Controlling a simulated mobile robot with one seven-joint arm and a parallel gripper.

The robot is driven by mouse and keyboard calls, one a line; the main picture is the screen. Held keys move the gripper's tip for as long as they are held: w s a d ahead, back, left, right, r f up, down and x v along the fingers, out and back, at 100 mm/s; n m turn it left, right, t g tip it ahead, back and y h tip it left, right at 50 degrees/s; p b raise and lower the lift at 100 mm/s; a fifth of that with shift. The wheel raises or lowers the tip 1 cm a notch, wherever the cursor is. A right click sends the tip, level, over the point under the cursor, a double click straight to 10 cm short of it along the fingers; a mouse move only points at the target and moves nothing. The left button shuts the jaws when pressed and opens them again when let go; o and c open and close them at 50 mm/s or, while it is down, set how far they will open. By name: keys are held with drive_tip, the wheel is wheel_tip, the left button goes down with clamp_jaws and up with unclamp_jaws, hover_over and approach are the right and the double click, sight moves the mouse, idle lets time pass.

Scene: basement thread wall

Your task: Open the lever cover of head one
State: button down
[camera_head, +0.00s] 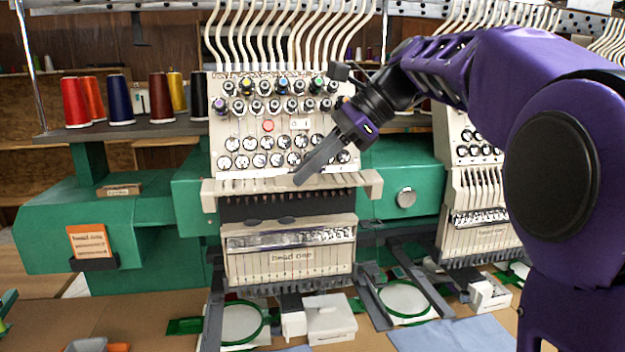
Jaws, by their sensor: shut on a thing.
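Head one is the cream embroidery head in the middle, with "head one" written on its lower plate (290,258). Its lever cover appears to be the long pale bar (235,187) across the head, below the rows of round dials. A dark recess (270,206) with a row of slots shows just under the bar. My gripper (299,181) reaches in from the upper right, and its grey fingers are shut on the middle of the bar's edge. The fingers hide a little of the bar and some dials.
Thread cones (120,100) stand on the shelf at left. A second head (480,190) is at right, partly behind my arm. Green hoops (405,299), a white box (330,318) and a blue cloth (455,335) lie low in front. An orange card (88,241) hangs at left.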

drive_tip(key=shift+w+a+r+g, duration=0.1)
drive_tip(key=shift+w+r+g, duration=0.15)
drive_tip(key=shift+r+g, duration=0.15)
drive_tip(key=c, duration=1)
unclamp_jaws()
drive_tip(key=v, duration=1.2)
drive_tip(key=shift+a+r, duration=0.15)
